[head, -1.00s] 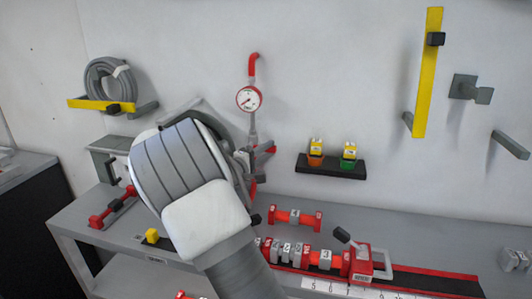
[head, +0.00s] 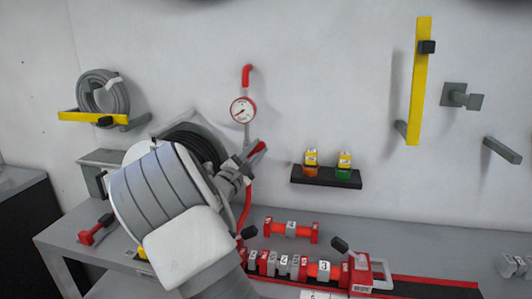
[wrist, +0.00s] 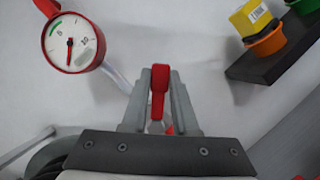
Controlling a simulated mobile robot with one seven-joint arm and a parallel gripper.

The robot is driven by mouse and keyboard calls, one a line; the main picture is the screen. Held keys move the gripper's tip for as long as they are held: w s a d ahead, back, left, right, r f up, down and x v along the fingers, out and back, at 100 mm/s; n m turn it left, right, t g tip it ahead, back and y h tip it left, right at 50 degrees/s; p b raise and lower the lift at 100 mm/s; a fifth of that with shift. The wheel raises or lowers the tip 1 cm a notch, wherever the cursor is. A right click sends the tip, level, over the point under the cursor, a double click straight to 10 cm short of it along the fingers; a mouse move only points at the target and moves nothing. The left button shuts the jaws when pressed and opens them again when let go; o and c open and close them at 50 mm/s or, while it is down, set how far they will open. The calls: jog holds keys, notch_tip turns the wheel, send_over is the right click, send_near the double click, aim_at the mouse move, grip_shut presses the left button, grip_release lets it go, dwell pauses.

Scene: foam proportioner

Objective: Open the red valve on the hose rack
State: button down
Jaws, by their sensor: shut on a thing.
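The red valve handle (head: 257,149) is on the pipe below the round pressure gauge (head: 242,110), beside the hose rack's black hose coil (head: 203,141). In the wrist view the handle (wrist: 160,88) stands between the two grey fingers of my gripper (wrist: 160,100). My gripper (head: 242,163) is shut on it, just left of and below the handle's visible end in the head view. The gauge also shows in the wrist view (wrist: 72,43). My arm hides much of the hose rack and the lower part of the coil. The valve body is mostly hidden by the fingers.
A dark wall shelf (head: 326,177) with an orange and a green cup is right of the valve. A grey bench (head: 400,255) below carries red and grey numbered parts. A grey hose (head: 103,92) hangs on a yellow bracket at left.

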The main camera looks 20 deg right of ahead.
jog(key=shift+w+a+r+n+t+y+p, duration=0.4)
jog(key=shift+a+n+t+y+p, duration=0.45)
jog(key=shift+n, duration=1.4)
jog(key=shift+w+a+r+n+t+y+p, duration=0.35)
jog(key=shift+n+t+p, duration=0.6)
jog(key=shift+n+p, duration=0.95)
jog(key=shift+w+a+r+n+t+y+p, duration=0.25)
jog(key=shift+w+a+n+t+y+p, duration=0.35)
jog(key=shift+n, duration=2.05)
jog(key=shift+s+t+y, duration=0.15)
jog(key=shift+t+y, duration=0.15)
jog(key=shift+t, duration=0.1)
jog(key=c, duration=0.7)
grip_release()
jog(key=shift+f, duration=0.1)
jog(key=v, duration=1.7)
jog(key=shift+s+a+f, duration=0.1)
jog(key=shift+a, duration=0.1)
